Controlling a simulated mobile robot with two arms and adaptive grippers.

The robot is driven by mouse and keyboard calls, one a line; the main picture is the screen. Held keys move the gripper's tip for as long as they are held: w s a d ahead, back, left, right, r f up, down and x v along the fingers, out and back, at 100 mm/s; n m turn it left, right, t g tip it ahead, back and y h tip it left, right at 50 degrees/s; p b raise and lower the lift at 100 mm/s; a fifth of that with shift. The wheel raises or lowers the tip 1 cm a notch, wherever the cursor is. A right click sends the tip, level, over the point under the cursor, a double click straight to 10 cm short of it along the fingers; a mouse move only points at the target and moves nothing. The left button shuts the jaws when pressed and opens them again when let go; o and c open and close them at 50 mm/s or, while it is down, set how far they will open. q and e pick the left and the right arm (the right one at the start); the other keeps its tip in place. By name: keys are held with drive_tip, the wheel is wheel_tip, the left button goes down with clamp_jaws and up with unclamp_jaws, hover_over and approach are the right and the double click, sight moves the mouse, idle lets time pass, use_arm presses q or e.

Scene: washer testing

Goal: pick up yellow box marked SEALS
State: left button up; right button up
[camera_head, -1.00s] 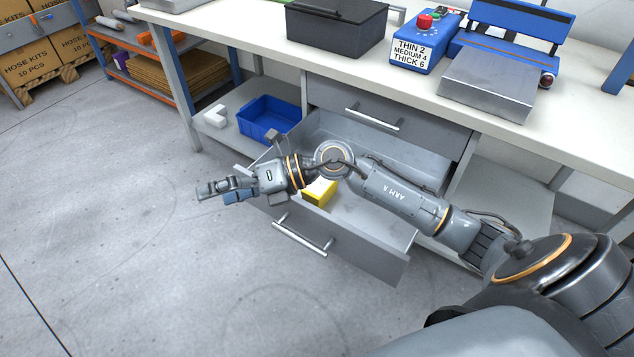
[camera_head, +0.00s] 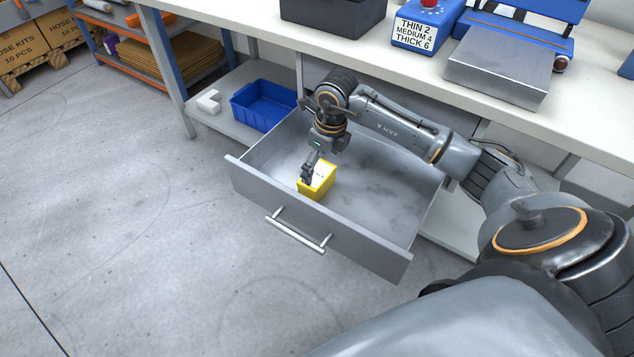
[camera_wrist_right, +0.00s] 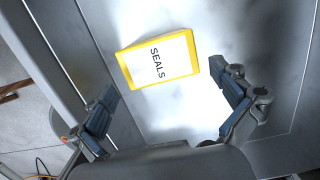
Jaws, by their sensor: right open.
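The yellow box marked SEALS (camera_head: 316,181) sits in the open drawer (camera_head: 381,209), near its front panel. Its white label reads SEALS in the right wrist view (camera_wrist_right: 158,61). My right gripper (camera_head: 308,177) points down over the drawer and overlaps the box's left side in the head view. In the right wrist view the fingers of my right gripper (camera_wrist_right: 172,96) are spread apart and empty, with the box ahead of them. The fingers partly hide the box in the head view. My left gripper is not in view.
The workbench (camera_head: 420,85) stands behind the drawer, with a dark box (camera_head: 330,20), a blue control box (camera_head: 420,28) and a metal-topped scale (camera_head: 498,62) on it. A blue bin (camera_head: 262,108) and a white part (camera_head: 208,101) lie on the lower shelf. The drawer's right side is empty.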

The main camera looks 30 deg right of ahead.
sight(318, 174)
drive_tip(key=f, duration=0.2)
drive_tip(key=f+b, duration=0.1)
drive_tip(key=f, duration=0.1)
drive_tip(key=w+f, duration=0.1)
drive_tip(key=f, duration=0.1)
drive_tip(key=shift+a+f, duration=0.25)
drive_tip(key=shift+f, duration=0.05)
drive_tip(key=shift+r, duration=0.1)
drive_tip(key=c, duration=1)
